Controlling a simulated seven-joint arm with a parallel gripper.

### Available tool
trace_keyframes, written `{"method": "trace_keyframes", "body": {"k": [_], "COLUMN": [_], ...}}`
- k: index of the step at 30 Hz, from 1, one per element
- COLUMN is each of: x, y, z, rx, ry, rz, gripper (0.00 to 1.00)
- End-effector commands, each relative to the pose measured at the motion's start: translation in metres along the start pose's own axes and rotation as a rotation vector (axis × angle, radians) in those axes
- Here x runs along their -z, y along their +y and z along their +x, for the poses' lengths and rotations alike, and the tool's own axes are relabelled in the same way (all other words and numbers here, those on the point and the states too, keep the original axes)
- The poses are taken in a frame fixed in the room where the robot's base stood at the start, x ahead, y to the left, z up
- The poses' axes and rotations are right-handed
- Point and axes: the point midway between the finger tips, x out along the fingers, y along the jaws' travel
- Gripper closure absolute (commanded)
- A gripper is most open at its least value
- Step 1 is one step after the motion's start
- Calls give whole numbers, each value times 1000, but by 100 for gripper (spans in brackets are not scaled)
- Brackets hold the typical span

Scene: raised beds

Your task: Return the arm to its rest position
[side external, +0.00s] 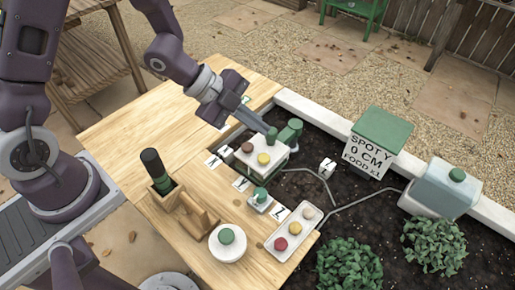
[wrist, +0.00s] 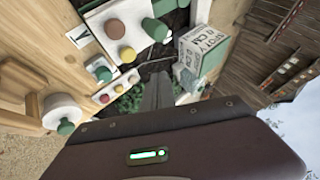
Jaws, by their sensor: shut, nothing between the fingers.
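My gripper (side external: 266,129) is shut and empty, held out over the back edge of the wooden table (side external: 125,125). Its narrow fingers end just above and left of a green cylindrical part (side external: 290,133) behind a white-topped box (side external: 246,160) with a brown and a yellow knob. I cannot tell whether the tips touch that part. In the wrist view the shut fingers (wrist: 158,92) point toward the soil, with the knobbed box (wrist: 108,24) up and left of them. My arm is bent and reaches in from the upper left.
A white tray (side external: 273,247) with several coloured knobs, a white round pot (side external: 228,251) and a wooden holder (side external: 184,212) with a dark-handled tool stand near the table's front. A lettered box (side external: 375,150), a pale blue tank (side external: 440,190) and leafy plants (side external: 350,268) are in the soil bed.

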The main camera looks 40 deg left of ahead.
Motion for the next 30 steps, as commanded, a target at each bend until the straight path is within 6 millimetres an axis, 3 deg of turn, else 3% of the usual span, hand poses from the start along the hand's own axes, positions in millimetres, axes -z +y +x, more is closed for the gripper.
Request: {"method": "trace_keyframes", "body": {"k": [2, 4, 6, 9, 13, 15, 19, 30], "x": [-12, -25, -31, -24, 8, 27, 52, 57], "y": [-24, -46, -55, -37, 18, 47, 81, 89], "z": [-27, -71, -126, -199, -258, -272, -282, -284], "rx": [64, 158, 267, 400, 475, 465, 422, 405], "ry": [-139, -314, -461, -580, -580, -545, -492, -483], "rz": [-61, -194, -388, -714, -1129, -1295, -1466, -1501], "gripper": [100, 100, 100, 100, 100, 100, 100, 100]}}
